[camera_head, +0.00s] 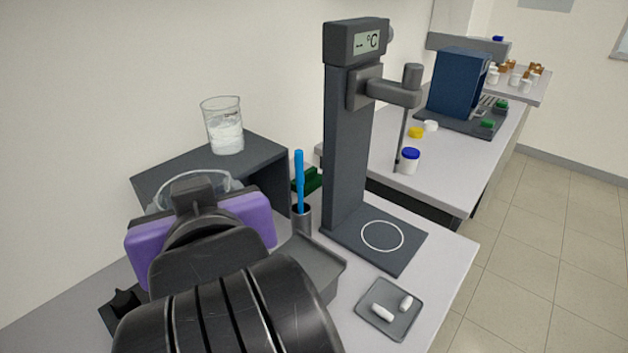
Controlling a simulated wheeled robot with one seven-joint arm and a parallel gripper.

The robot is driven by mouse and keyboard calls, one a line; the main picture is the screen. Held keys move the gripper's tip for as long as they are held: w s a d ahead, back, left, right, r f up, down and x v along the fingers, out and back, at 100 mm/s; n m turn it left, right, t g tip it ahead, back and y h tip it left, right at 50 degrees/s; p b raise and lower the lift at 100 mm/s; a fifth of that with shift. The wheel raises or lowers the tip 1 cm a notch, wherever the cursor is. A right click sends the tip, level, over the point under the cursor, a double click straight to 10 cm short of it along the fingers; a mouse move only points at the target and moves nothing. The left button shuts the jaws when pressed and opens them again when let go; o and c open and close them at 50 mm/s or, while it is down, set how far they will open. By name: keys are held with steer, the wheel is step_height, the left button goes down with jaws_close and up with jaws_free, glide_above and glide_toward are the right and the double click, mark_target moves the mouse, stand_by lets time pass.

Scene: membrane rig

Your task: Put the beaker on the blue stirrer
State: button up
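A glass beaker (224,130) with white contents stands upright on top of a dark grey shelf box at the left. The rim of a second clear glass vessel (190,174) shows just behind my gripper; its lower part is hidden. My gripper (200,215), with purple sides, is in front of the shelf. Its fingers are hidden behind its own body, so I cannot see whether they hold the glass vessel. A dark slate stand with a °C display (368,41) has a flat base plate marked with a white ring (382,236). The plate is empty and looks slate rather than clearly blue.
The grey shelf box (205,160) is beside the wall. A cup with a blue stick (300,185) stands between it and the tall column. A grey tray (390,308) holds two white pieces. A blue-lidded jar (409,160) and a blue device (460,82) are on the farther bench.

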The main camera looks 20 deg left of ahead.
step_height(320, 180, down, 17)
steer(key=shift+r+b, duration=0.1)
steer(key=shift+b, duration=0.25)
steer(key=shift+f, duration=0.2)
steer(key=o, duration=1.6)
steer(key=shift+o, duration=0.2)
